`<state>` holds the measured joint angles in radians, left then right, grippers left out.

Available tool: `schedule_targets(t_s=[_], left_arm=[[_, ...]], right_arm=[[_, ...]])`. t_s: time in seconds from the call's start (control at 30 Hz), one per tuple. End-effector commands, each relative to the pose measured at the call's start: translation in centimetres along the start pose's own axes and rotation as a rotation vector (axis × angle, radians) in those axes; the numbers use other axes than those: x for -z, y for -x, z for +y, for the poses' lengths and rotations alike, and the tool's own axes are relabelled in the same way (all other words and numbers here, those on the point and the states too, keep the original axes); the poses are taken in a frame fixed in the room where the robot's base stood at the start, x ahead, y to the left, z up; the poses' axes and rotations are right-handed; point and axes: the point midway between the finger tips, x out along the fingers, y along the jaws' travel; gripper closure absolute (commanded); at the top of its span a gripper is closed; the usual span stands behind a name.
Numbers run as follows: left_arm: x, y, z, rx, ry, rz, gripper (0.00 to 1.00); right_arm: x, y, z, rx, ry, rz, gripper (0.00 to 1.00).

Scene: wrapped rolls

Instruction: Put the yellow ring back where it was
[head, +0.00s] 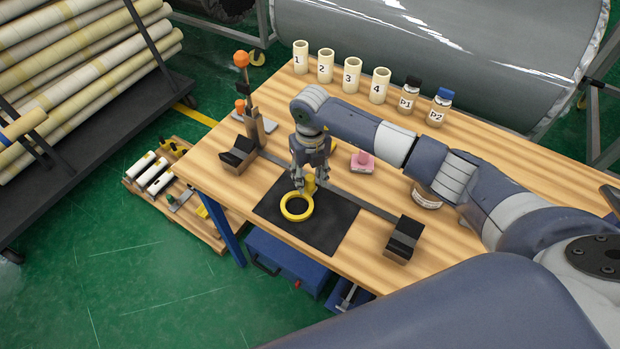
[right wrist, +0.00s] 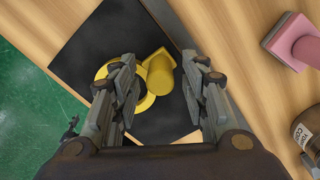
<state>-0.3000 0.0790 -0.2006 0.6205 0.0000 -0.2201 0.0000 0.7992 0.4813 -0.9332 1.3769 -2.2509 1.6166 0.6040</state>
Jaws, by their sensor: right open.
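The yellow ring (head: 297,207) lies flat on the black mat (head: 333,228) on the wooden table. A yellow cylinder (head: 309,184) shows just behind the ring, beside my right gripper (head: 303,188). In the right wrist view my right gripper (right wrist: 165,95) is open. The yellow cylinder (right wrist: 161,76) shows between its fingers, and the ring (right wrist: 148,101) is partly hidden behind the left finger. I see nothing held, and cannot tell whether a finger touches the ring or the cylinder. My left gripper is not in view.
Numbered cream tubes (head: 351,76) and two labelled bottles (head: 440,106) line the table's back edge. Black blocks (head: 403,240) end a dark bar across the table. A pink stamp-like object (head: 362,161) stands right of the gripper. An orange-topped post (head: 241,60) rises at left.

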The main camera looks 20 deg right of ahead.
Motion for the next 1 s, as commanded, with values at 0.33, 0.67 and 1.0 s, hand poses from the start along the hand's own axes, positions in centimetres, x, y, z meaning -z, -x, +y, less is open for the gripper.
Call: schedule_targets(t_s=[0.33, 0.67, 1.0], left_arm=[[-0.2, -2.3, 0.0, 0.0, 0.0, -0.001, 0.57], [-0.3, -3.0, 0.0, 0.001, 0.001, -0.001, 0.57], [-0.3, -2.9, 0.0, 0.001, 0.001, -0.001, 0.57]], right_arm=[[-0.2, 7.2, -0.1, 0.001, 0.001, -0.007, 0.59], [0.0, 10.8, -0.1, 0.001, 0.001, -0.002, 0.59], [0.0, 10.9, -0.1, 0.001, 0.0, -0.001, 0.59]])
